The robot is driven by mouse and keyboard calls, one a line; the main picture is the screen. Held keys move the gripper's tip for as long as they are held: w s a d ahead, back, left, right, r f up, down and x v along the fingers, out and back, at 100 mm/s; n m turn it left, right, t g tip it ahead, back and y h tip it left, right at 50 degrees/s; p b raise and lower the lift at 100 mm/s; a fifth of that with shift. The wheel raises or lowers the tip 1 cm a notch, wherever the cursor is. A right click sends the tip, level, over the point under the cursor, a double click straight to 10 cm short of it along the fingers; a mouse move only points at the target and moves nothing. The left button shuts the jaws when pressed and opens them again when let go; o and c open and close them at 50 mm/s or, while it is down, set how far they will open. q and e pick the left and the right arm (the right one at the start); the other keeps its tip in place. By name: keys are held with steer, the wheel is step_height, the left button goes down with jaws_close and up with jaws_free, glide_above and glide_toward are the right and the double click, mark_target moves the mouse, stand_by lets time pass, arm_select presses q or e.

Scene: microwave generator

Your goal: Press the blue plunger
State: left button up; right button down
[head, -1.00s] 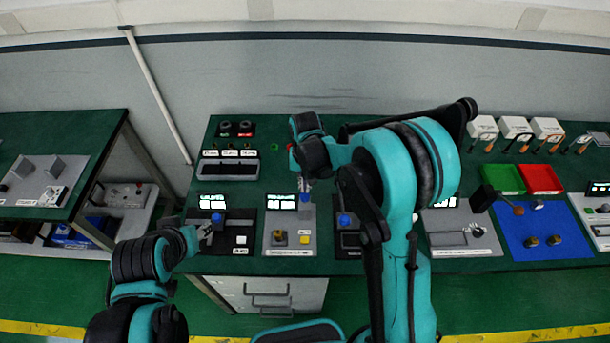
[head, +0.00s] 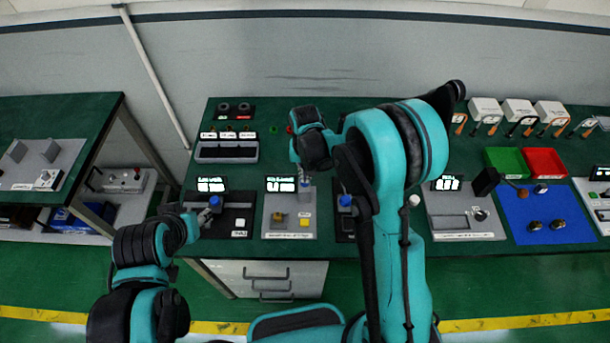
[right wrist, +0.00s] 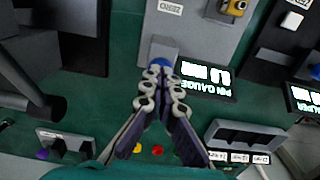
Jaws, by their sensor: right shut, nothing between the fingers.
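The blue plunger (right wrist: 163,49) shows in the right wrist view on the grey panel (right wrist: 196,30) beside the "PIN GAUGE" display (right wrist: 207,78). My right gripper (right wrist: 160,72) is shut and empty. Its tips overlap the lower edge of the plunger in that view; I cannot tell whether they touch it. In the head view, my right gripper (head: 303,171) is at the far part of the same grey panel (head: 268,222), and the plunger is mostly hidden there. My left gripper (head: 205,216) is beside a dark panel with another blue knob (head: 214,202); its jaw state is unclear.
A third blue knob (head: 345,200) is on the panel to the right, close to my right arm. A grey open bin (head: 227,152) stands behind the left panel. A green tray (head: 505,160), red tray (head: 545,161) and blue mat (head: 540,220) lie farther right.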

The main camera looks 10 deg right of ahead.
steer(key=shift+r+p, duration=0.45)
step_height(320, 180, up, 3)
steer(key=shift+r+p, duration=0.2)
steer(key=shift+p, duration=0.85)
step_height(320, 180, up, 10)
steer(key=shift+f+p, duration=0.15)
steer(key=shift+p, duration=0.25)
